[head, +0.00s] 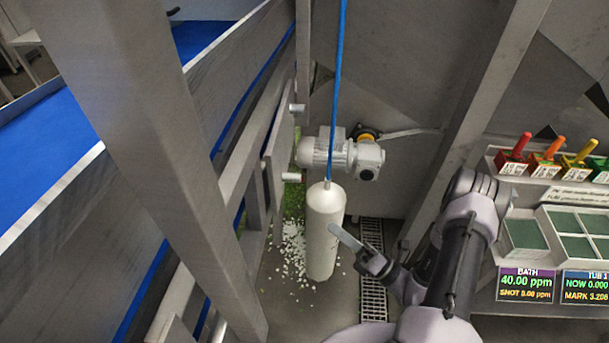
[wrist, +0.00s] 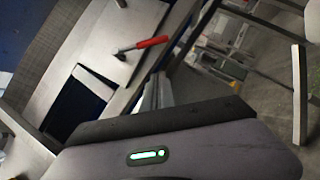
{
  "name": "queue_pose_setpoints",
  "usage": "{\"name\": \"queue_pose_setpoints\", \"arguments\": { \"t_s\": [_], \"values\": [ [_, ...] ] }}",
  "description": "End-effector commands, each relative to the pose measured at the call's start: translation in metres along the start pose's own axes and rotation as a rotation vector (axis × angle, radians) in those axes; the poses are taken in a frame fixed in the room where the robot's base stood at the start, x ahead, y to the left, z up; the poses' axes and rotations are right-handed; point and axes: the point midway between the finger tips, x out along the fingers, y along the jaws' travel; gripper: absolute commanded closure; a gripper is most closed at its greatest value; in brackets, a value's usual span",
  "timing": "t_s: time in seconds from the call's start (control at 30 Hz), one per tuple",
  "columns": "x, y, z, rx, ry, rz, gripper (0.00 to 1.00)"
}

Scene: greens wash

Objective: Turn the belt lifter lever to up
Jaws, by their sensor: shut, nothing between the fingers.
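A lever with a red handle (wrist: 149,43) is mounted on a pale grey metal panel (wrist: 100,38) in the wrist view. Its dark end is at the left and the red grip points to the right in that picture. I take it to be the belt lifter lever; I cannot make out any marking beside it. I cannot find the lever in the head view. My gripper (head: 344,236) points up and left there, in front of the white cylinder. It also shows in the wrist view (wrist: 158,88), shut and empty, below the lever in the picture and apart from it.
A white cylinder (head: 322,240) hangs on a blue cord (head: 338,80). A grey motor (head: 340,154) is behind it. A sloping steel beam (head: 150,130) and blue belt (head: 60,130) fill the left. Colored handles (head: 515,147) and screens (head: 527,285) are at right.

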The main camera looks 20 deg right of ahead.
Motion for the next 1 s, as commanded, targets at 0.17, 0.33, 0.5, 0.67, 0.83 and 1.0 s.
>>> {"name": "queue_pose_setpoints", "arguments": {
  "t_s": [0.17,0.33,0.5,0.67,0.83,1.0],
  "values": [
    [0.034,-0.003,-0.003,-0.008,0.009,0.005,1.0],
    [0.072,-0.003,-0.003,-0.012,0.01,0.005,1.0],
    [0.102,-0.002,0.008,-0.019,0.007,0.004,1.0],
    [0.116,-0.002,0.022,-0.018,0.007,0.003,1.0],
    [0.12,-0.001,0.027,-0.017,0.005,0.002,1.0],
    [0.12,-0.001,0.027,-0.017,0.006,0.002,1.0]
  ]
}}
